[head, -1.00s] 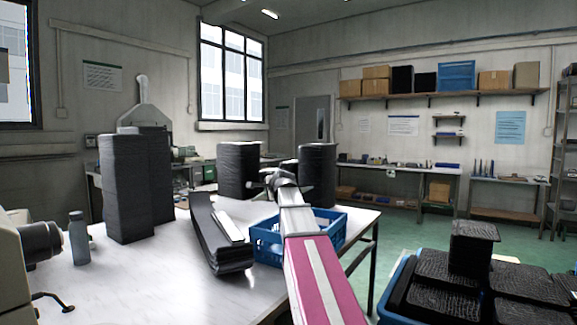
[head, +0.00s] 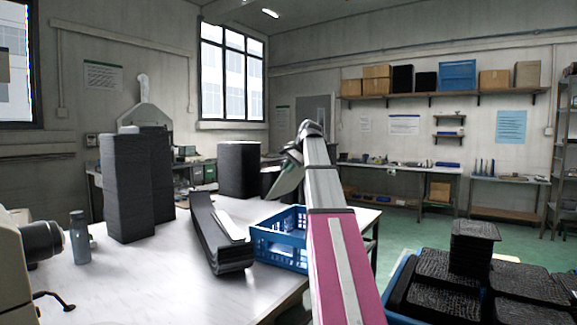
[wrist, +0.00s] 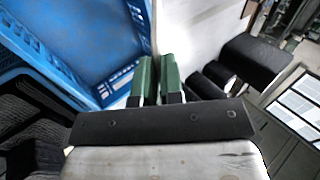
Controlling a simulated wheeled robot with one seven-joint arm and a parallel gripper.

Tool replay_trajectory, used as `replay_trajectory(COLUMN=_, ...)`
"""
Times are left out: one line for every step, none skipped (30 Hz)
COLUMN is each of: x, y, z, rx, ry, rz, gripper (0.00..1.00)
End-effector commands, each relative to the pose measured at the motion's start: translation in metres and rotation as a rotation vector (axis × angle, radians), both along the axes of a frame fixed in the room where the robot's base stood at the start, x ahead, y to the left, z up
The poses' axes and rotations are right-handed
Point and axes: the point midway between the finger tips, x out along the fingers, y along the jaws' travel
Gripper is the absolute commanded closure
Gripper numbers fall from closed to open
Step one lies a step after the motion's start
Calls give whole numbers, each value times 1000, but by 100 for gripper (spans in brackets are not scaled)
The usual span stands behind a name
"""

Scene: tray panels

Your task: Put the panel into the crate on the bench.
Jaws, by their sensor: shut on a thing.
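The blue crate (head: 279,256) stands on the white bench near its right edge, partly hidden by my arm. My gripper (head: 294,158) is above and behind the crate, at the end of my raised arm. A thin grey-green panel (head: 287,181) hangs tilted from it, above the crate's far side and apart from the crate. In the wrist view the gripper's green fingers (wrist: 157,66) are close together, beside the wall of a blue crate (wrist: 66,62). The panel's grip between the fingers is hard to make out there.
Tall black stacks (head: 126,190) stand on the bench at left, another black stack (head: 239,170) at its back. A curved dark stack (head: 215,235) lies just left of the crate. A grey bottle (head: 79,238) stands at left. Black trays (head: 520,285) fill another blue container at lower right.

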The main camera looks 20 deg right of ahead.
Motion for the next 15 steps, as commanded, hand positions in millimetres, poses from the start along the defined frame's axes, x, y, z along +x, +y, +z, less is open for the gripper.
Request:
replay_trajectory(x=-1, y=0, z=-5, rx=0, ry=0, rz=0, gripper=100)
replay_trajectory(x=-1, y=0, z=-8, rx=0, ry=0, rz=0, gripper=100)
replay_trajectory(x=-1, y=0, z=-11, rx=0, ry=0, rz=0, gripper=100)
replay_trajectory(x=-1, y=0, z=-14, rx=0, ry=0, rz=-1, gripper=100)
replay_trajectory(x=-1, y=0, z=-17, rx=0, ry=0, rz=-1, gripper=100)
replay_trajectory(x=-1, y=0, z=-20, rx=0, ry=0, rz=-1, gripper=100)
replay_trajectory(x=0, y=0, z=-23, rx=0, ry=0, rz=-1, gripper=100)
replay_trajectory(x=0, y=0, z=-25, rx=0, ry=0, rz=-1, gripper=100)
replay_trajectory(x=0, y=0, z=-29, rx=-1, ry=-1, rz=-1, gripper=100)
replay_trajectory(x=-1, y=0, z=-31, rx=-1, ry=-1, rz=-1, gripper=100)
replay_trajectory(x=-1, y=0, z=-34, rx=0, ry=-1, rz=-1, gripper=100)
replay_trajectory(x=-1, y=0, z=-37, rx=-1, ry=-1, rz=-1, gripper=100)
replay_trajectory(x=-1, y=0, z=-40, rx=-1, ry=-1, rz=-1, gripper=100)
replay_trajectory(x=-1, y=0, z=-42, rx=0, ry=0, rz=-1, gripper=100)
replay_trajectory(x=0, y=0, z=-46, rx=0, ry=0, rz=-1, gripper=100)
